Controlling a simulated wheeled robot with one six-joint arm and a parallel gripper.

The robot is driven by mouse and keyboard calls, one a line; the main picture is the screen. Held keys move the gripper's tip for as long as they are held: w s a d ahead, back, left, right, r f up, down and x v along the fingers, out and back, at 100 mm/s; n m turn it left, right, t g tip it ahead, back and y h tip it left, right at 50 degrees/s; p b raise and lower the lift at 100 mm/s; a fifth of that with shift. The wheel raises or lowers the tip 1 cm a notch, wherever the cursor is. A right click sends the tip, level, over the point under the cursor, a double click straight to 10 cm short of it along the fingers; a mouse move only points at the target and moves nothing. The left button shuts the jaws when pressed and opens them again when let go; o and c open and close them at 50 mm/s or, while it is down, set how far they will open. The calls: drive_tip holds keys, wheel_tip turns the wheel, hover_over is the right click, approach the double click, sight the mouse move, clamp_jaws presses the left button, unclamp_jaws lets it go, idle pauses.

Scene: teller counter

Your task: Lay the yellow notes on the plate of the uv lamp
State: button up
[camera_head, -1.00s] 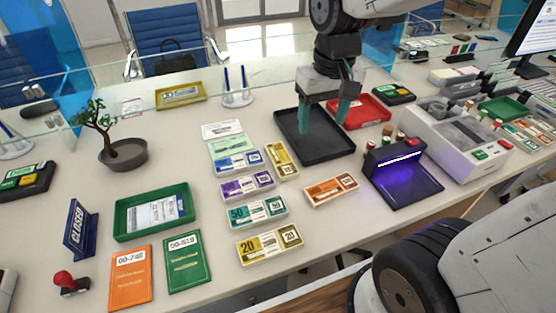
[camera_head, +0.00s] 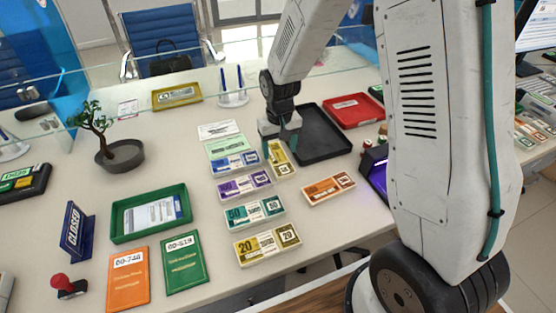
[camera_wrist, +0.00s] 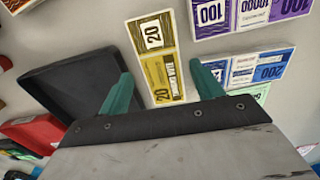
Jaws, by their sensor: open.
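A small yellow bundle of notes (camera_head: 284,171) lies beside the black tray. In the wrist view the yellow notes (camera_wrist: 156,62), marked 20, lie lengthwise between and beyond my fingertips. My gripper (camera_head: 280,146) is open above their far end, with its green fingers (camera_wrist: 160,75) apart and nothing held. Another yellow bundle marked 20 (camera_head: 268,244) lies at the front of the note rows. The uv lamp (camera_head: 373,172) stands to the right; my arm hides most of it and its plate.
Blue (camera_head: 236,165), purple (camera_head: 244,184), teal (camera_head: 255,212) and orange (camera_head: 329,189) notes lie close by. The black tray (camera_head: 335,151) and red tray (camera_head: 353,110) are behind right. A green tray (camera_head: 122,221) is at left. Counter between orange notes and lamp is clear.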

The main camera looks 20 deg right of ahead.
sight(280, 161)
drive_tip(key=f, duration=0.4)
drive_tip(key=shift+s+f, duration=0.1)
drive_tip(key=shift+s, duration=0.1)
drive_tip(key=c, duration=0.9)
drive_tip(key=shift+o, duration=0.2)
